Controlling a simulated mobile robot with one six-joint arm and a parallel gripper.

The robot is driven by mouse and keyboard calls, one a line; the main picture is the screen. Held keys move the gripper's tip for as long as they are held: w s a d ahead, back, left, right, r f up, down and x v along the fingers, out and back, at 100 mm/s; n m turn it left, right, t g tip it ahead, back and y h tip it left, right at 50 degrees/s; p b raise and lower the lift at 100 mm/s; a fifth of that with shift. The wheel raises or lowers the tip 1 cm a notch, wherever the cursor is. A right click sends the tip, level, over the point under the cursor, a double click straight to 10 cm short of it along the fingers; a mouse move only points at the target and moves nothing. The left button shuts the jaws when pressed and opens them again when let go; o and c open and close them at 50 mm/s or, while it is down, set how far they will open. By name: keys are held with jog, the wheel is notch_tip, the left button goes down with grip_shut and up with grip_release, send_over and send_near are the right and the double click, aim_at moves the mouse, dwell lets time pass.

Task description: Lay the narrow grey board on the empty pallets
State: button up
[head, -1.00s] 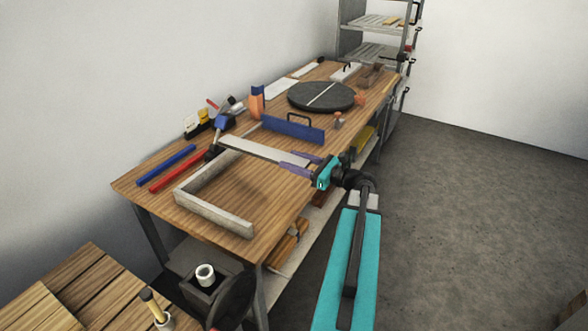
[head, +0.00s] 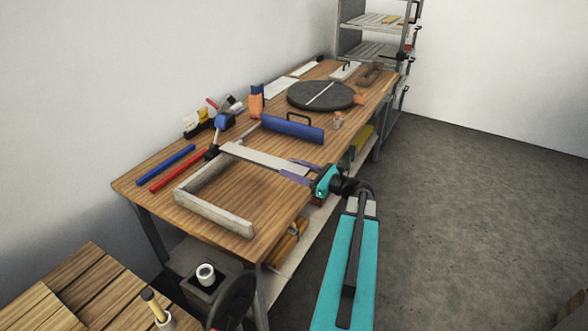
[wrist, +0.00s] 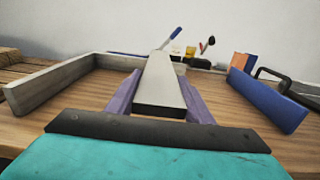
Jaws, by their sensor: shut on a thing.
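The narrow grey board (head: 255,157) is long, flat and pale, and its far end reaches toward the corner of a grey wooden frame on the workbench. My gripper (head: 287,167) is shut on its near end, with one purple finger along each side. In the wrist view the board (wrist: 160,72) points straight away between the fingers of my gripper (wrist: 159,86). I cannot tell whether it touches the bench or frame. A slatted wooden platform (head: 75,275), which looks like the pallets, is at the lower left in the head view.
The grey angled frame (head: 215,212) lies left of the board on the workbench (head: 160,207). A blue block with a black handle (head: 292,129) stands just behind and to the right. Red (head: 177,172) and blue (head: 165,164) bars lie at the left.

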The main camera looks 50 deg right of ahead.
jog(key=shift+f, duration=0.55)
jog(key=o, duration=1.2)
jog(key=shift+r, duration=0.75)
jog(key=b+v, duration=0.1)
jog(key=v, duration=0.5)
jog(key=b+v, duration=0.1)
jog(key=v, duration=0.5)
jog(key=shift+f, duration=0.25)
